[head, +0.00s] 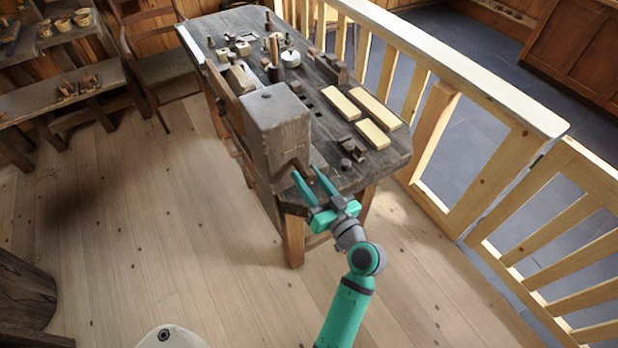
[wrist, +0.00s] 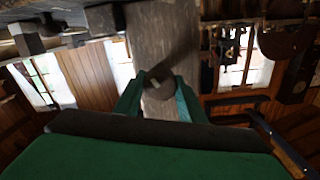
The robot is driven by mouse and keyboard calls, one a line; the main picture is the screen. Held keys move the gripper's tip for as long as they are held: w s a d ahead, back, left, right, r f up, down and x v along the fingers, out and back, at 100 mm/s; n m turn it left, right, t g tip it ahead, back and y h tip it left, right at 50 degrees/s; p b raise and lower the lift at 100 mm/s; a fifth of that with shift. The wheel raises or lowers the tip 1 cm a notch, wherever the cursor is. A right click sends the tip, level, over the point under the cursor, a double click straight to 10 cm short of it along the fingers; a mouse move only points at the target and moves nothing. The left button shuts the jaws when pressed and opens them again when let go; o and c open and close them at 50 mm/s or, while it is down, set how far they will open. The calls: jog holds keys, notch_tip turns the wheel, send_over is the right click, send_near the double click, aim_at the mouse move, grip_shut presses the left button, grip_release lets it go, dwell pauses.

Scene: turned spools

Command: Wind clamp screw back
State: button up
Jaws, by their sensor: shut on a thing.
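A large grey-brown wooden block (head: 275,125) stands at the near end of the workbench (head: 375,158). The clamp screw (head: 291,172) sticks out low on the block's near side and is mostly hidden by my fingers in the head view. In the wrist view its dark rounded end (wrist: 157,84) shows between my two green fingers, in front of the grey wood. My gripper (head: 306,174) reaches in from the lower right and is shut on the clamp screw; it also shows in the wrist view (wrist: 160,92). How far the screw is wound cannot be told.
Pale wooden strips (head: 360,110) and small dark pieces (head: 350,148) lie on the bench's right side. Several tools and a white round pot (head: 291,58) stand farther back. A wooden railing (head: 465,75) runs along the right. The floor (head: 160,215) left of the bench is clear.

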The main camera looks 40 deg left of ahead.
jog(key=n, duration=0.4)
jog(key=shift+s+a+n, duration=0.1)
jog(key=shift+a+n, duration=0.05)
jog(key=shift+n, duration=1.75)
jog(key=o, duration=1)
jog(key=shift+o, duration=0.2)
jog(key=v, duration=1.1)
